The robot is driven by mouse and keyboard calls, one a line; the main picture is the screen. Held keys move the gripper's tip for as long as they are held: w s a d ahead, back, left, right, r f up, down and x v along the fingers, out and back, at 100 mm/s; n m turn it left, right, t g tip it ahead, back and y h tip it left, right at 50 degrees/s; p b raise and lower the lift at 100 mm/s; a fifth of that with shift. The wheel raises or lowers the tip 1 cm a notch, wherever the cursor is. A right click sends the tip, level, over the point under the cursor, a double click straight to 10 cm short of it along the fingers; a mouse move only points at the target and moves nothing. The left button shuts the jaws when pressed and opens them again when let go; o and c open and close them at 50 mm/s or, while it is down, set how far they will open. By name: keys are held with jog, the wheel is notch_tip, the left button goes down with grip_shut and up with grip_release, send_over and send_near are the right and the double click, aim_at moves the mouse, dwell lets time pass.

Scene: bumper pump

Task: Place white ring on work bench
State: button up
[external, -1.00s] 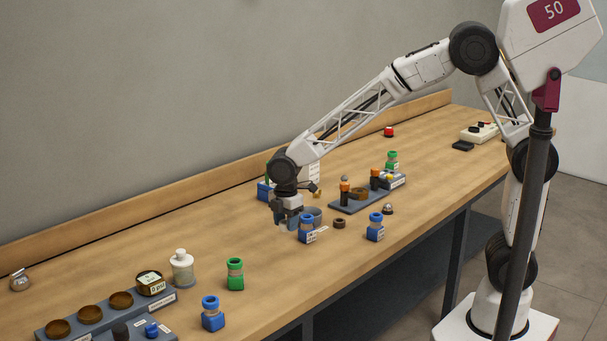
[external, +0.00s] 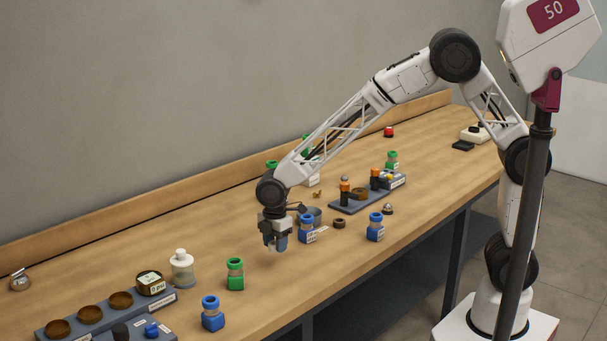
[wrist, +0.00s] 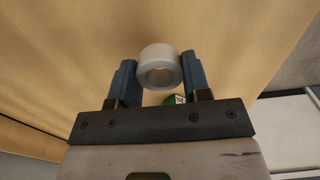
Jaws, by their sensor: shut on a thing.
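The white ring (wrist: 160,54) is between the two blue fingers of my gripper (wrist: 160,68) in the wrist view, with its round hole showing. My gripper is shut on it. In the external view my gripper (external: 275,244) points down, low over the wooden work bench (external: 190,228), left of a blue-capped jar (external: 307,229). The ring is mostly hidden by the fingers there. I cannot tell whether the ring touches the bench.
A green jar (external: 235,274), a blue jar (external: 213,314) and a white-capped bottle (external: 182,268) stand to the left. A grey tray (external: 345,208) holds parts further right. Bare wood surrounds my gripper's left side.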

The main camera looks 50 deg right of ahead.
jog(key=shift+w+a, duration=0.1)
jog(key=shift+w, duration=0.05)
send_over(226, 260)
jog(key=shift+w+f, duration=0.1)
jog(key=shift+f, duration=0.65)
dwell(0.4)
jog(key=shift+f, duration=1.75)
jog(key=shift+f, duration=0.15)
jog(key=o, duration=0.9)
notch_tip(226, 260, up, 12)
